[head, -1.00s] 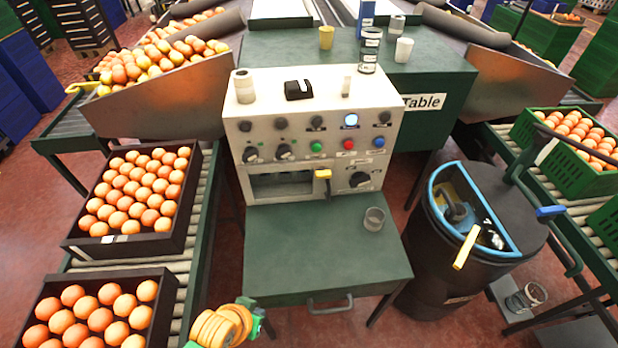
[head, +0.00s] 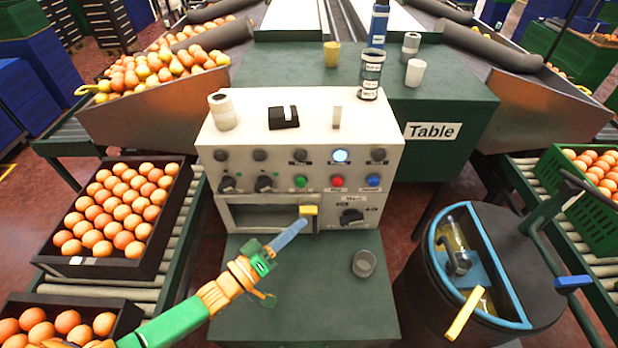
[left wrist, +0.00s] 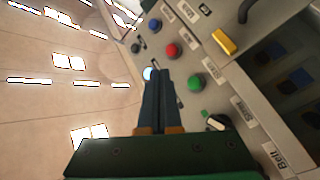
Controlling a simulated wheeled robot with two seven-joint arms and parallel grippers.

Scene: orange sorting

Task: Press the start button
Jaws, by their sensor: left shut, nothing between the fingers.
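The control box (head: 230,160) stands on a green stand. Its front has a green button (head: 300,182), a red button (head: 337,182) and a blue button (head: 373,181) in a row. The labels are too small to read surely in the head view. My left gripper (head: 303,224) is shut and empty, its blue fingers pointing up at the box front, below the green button and beside a yellow handle (head: 308,210). In the left wrist view the shut fingers (left wrist: 157,76) show with the green button (left wrist: 196,83) to their right, apart from them in the picture. My right gripper is not seen.
A lit lamp (head: 340,156) glows above the buttons. Black knobs (head: 265,184) sit left of the green button. Orange crates (head: 150,250) line the left; a dark bin (head: 410,270) stands right.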

